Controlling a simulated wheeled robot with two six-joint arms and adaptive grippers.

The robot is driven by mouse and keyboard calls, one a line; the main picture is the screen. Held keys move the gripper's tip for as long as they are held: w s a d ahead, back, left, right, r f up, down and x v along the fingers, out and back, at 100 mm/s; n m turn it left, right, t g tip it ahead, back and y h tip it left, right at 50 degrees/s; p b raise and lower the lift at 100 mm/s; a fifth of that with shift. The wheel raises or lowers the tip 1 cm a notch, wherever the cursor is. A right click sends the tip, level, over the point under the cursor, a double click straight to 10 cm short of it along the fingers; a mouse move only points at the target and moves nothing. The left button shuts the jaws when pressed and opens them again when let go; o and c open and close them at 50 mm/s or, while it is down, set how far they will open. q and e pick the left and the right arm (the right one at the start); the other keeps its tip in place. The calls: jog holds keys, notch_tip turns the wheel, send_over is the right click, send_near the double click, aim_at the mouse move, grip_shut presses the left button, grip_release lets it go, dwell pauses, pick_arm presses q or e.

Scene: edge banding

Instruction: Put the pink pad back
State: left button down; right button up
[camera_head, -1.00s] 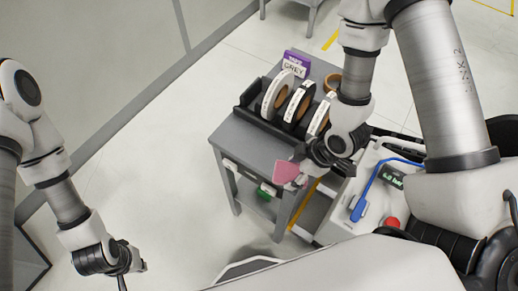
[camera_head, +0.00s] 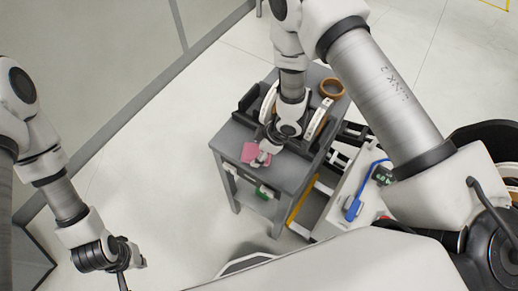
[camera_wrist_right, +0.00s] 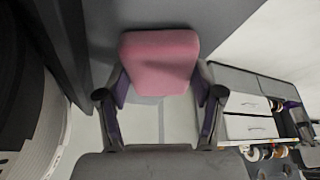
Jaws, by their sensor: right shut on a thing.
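The pink pad (camera_head: 251,153) is held by my right gripper (camera_head: 262,159) over the front left part of the grey cart top (camera_head: 228,137) in the head view. I cannot tell whether the pad touches the cart. In the right wrist view the pad (camera_wrist_right: 160,62) sits upright at the far end of the two fingers, which are shut on its sides. My left gripper (camera_head: 126,263) hangs empty over the floor at the lower left; its fingers are too small to read clearly.
Banding rolls (camera_head: 318,118) stand in a dark rack on the cart, partly hidden by my right arm. A brown ring (camera_head: 332,87) lies at the back. A machine with a blue handle (camera_head: 353,208) stands right of the cart. A green item (camera_head: 264,191) is on the lower shelf.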

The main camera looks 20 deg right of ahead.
jog(key=shift+s+f, duration=0.1)
jog(key=shift+s, duration=0.05)
jog(key=o, duration=1.1)
jog(key=shift+a, duration=0.1)
jog(key=v, duration=1.3)
jog(key=s+f+m, duration=0.3)
jog(key=s+f, duration=0.1)
jog(key=f, duration=0.1)
jog(key=s+d+f+m+b, duration=0.1)
jog(key=s+f+m, duration=0.1)
jog(key=s, duration=0.1)
jog(key=shift+f+m+g, duration=0.3)
jog(key=shift+g, duration=0.1)
jog(key=s+d+f+m+h, duration=0.2)
jog(key=s+d+f+m, duration=0.1)
jog(key=s, duration=0.2)
jog(key=s+d+f+m+g+h, duration=0.1)
jog(key=s+d+f+m, duration=0.1)
jog(key=s, duration=0.4)
jog(key=shift+d+f+m+h, duration=0.4)
jog(key=shift+f+m, duration=0.1)
jog(key=shift+m, duration=0.4)
